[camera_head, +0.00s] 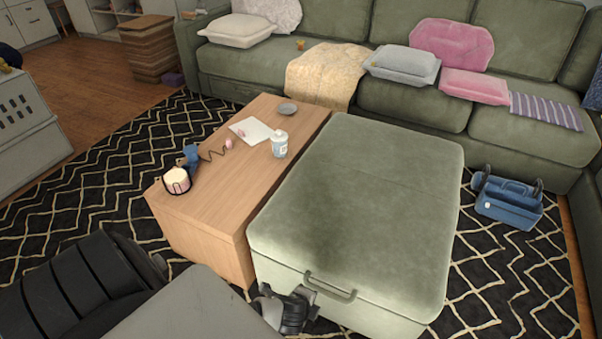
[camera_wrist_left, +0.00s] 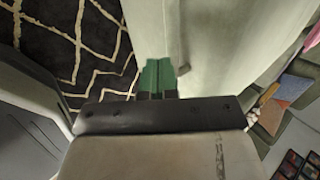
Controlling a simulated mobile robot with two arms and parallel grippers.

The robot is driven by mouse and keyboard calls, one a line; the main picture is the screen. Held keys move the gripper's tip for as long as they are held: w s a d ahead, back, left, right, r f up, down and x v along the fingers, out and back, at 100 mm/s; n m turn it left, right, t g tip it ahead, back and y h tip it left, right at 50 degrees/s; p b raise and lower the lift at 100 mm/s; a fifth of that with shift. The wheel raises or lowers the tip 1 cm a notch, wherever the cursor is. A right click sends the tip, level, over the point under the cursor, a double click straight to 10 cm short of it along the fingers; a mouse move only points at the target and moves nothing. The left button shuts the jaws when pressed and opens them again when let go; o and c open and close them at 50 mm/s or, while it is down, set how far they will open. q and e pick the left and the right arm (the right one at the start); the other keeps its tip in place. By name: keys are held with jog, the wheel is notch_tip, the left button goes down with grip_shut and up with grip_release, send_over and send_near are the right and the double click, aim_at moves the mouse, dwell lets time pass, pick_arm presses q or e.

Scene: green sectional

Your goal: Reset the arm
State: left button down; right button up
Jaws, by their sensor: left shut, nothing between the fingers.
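My left arm comes in from the lower left in the head view. My left gripper (camera_head: 290,308) is partly hidden behind my own grey arm link, low by the front of the green ottoman (camera_head: 365,205). In the left wrist view its green fingertips (camera_wrist_left: 158,72) are together and empty. They are near the ottoman's pale side (camera_wrist_left: 205,45) and its handle (camera_wrist_left: 184,55); I cannot tell whether they touch it. The handle (camera_head: 330,289) also shows in the head view. My right gripper is not in view.
A wooden table (camera_head: 215,215) stands against the ottoman's left, holding a bottle (camera_head: 279,144), paper, a small dish and a candle-like jar (camera_head: 177,181). A blue toolbox (camera_head: 508,203) is on the patterned rug (camera_head: 90,185) at right. A green sectional (camera_head: 440,110) lines the back.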

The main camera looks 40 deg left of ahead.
pick_arm(q)
jog(key=s+d+f+n+g+p, duration=0.1)
jog(key=s+f+n+g+p, duration=0.1)
jog(key=s, duration=0.8)
jog(key=s+d+f+n+g+h+p, duration=0.1)
jog(key=s+n+p, duration=0.4)
jog(key=s, duration=0.5)
jog(key=s+d+f+n+g+p, duration=0.1)
jog(key=s+f+n+g+p, duration=0.2)
jog(key=s, duration=0.7)
jog(key=f+n+p, duration=0.1)
jog(key=n, duration=0.1)
jog(key=shift+s+d+f+n+h, duration=0.2)
jog(key=shift+f+n+h, duration=0.1)
jog(key=shift+h, duration=0.1)
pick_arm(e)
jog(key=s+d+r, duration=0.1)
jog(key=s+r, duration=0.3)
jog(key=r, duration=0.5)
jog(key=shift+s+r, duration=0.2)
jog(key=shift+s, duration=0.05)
